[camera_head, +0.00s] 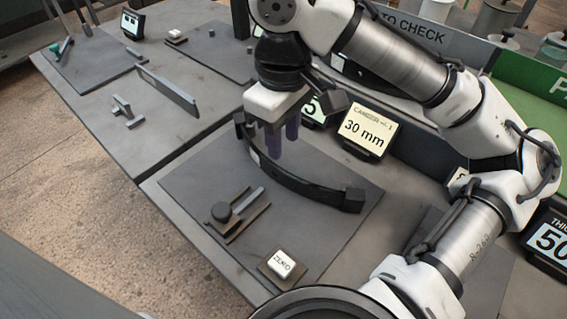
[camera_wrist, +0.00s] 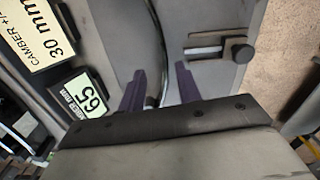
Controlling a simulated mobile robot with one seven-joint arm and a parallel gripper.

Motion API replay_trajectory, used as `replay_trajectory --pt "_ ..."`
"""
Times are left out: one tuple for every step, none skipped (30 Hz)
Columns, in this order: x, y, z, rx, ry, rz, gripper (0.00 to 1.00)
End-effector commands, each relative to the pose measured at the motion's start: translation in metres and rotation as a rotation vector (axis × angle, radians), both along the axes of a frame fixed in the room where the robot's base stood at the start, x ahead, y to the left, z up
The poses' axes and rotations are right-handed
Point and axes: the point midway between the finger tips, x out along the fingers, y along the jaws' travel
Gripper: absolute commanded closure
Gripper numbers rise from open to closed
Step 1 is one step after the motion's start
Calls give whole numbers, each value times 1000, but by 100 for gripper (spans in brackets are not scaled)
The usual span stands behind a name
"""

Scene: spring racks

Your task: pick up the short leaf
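A dark, curved leaf (camera_head: 308,188) stands on edge on the grey mat of the near table, with a dark block at its right end. I cannot tell for certain whether it is the short leaf. My gripper (camera_head: 282,150) points down over the leaf's left part, its purple fingers near it. In the wrist view my gripper (camera_wrist: 160,82) is open, its fingers apart. Contact is not visible. A straight grey strip (camera_head: 167,92) stands on the table at left.
A clamp-like fixture with a round knob (camera_head: 222,211) and a ZERO button (camera_head: 281,264) are on the mat's near side. A 30 mm display (camera_head: 366,132) and a partly hidden display reading 65 (camera_wrist: 82,95) stand behind. The mat is clear between leaf and fixture.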

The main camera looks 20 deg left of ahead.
Motion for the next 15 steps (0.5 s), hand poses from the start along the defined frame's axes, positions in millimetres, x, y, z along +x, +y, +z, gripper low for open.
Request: replay_trajectory --pt "0 0 -10 0 2 2 66" --pt "0 0 -15 0 3 2 66" --pt "0 0 -20 0 2 1 66" --pt "0 0 -23 0 1 1 66" --pt "0 0 -25 0 1 1 66" --pt "0 0 -28 0 1 1 66" --pt "0 0 -29 0 1 1 66" --pt "0 1 -31 0 1 1 66" --pt "-1 1 -33 0 0 1 66" --pt "-1 2 -35 0 0 1 66" --pt "-2 3 -38 0 0 1 66" --pt "-3 5 -44 0 2 2 66" --pt "-4 6 -49 0 2 2 66" --pt "-5 7 -53 -2 0 1 66" --pt "-6 9 -59 -2 1 1 66"
